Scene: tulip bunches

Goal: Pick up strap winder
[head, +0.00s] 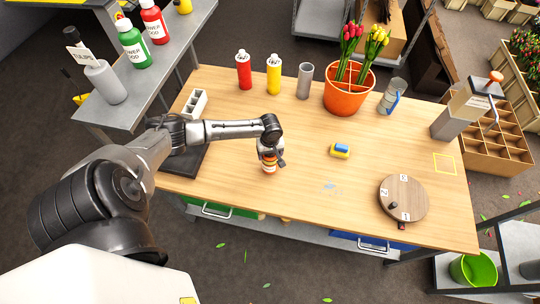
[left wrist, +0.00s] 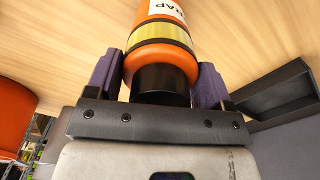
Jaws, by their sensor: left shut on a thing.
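An orange bottle-like thing (head: 268,167) with a yellow band and a black end is between the fingers of my left gripper (head: 270,152), over the middle-left of the table. A grey box with a crank and orange knob (head: 465,108) stands at the table's right end; I cannot tell which of these is called the strap winder. My right gripper is not in view.
The wooden table (head: 300,205) holds a red bottle (head: 244,72), a yellow bottle (head: 274,76), a grey cylinder (head: 305,82), an orange pot of tulips (head: 347,98), a blue-yellow sponge (head: 340,151) and a round wooden disc (head: 404,195). A black tray (head: 182,163) lies left.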

